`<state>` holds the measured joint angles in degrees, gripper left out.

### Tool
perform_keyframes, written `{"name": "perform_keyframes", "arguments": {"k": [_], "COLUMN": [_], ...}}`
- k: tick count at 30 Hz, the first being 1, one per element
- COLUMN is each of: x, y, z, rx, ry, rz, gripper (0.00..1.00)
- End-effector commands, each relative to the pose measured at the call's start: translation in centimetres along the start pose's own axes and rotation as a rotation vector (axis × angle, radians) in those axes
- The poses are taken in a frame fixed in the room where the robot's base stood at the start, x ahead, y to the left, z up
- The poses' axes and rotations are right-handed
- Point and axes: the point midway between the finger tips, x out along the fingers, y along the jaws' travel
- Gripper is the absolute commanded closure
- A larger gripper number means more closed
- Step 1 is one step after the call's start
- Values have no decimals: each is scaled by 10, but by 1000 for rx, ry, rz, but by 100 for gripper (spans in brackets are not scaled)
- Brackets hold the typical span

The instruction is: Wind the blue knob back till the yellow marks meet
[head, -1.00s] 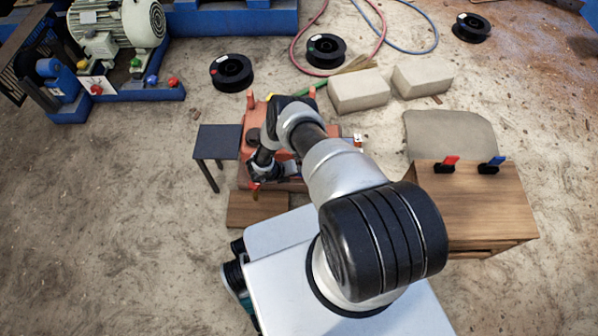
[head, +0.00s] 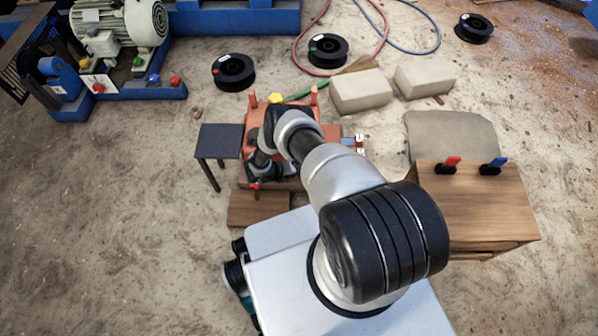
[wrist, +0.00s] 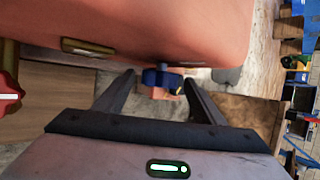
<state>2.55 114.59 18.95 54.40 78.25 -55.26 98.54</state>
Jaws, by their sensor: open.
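The blue knob (wrist: 162,79) shows in the wrist view, on a short stem under the edge of the orange-red machine body (wrist: 160,25). My gripper (wrist: 158,80) is open, with one finger on each side of the knob. Gaps show between the fingers and the knob, so I see no contact. I cannot make out the yellow marks that the task names. In the head view my gripper end (head: 262,171) is low over the front left of the machine body (head: 254,119), and my arm hides much of it.
A red knob (wrist: 8,97) and a brass plate (wrist: 88,47) are at the left in the wrist view. In the head view, a dark small table (head: 219,141) stands left of the machine. A wooden cabinet (head: 485,200) with red and blue levers stands right.

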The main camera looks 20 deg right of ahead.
Motion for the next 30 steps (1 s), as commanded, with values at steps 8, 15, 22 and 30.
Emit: {"name": "perform_keyframes", "arguments": {"k": [8,15,22,30], "x": [-19,-76,-130,-168], "y": [-2,-2,-1,0], "z": [1,3,2,1], "rx": [0,-2,-2,0], "ry": [0,-2,-1,0], "rz": [1,3,2,1], "gripper": [37,37,37,37]}}
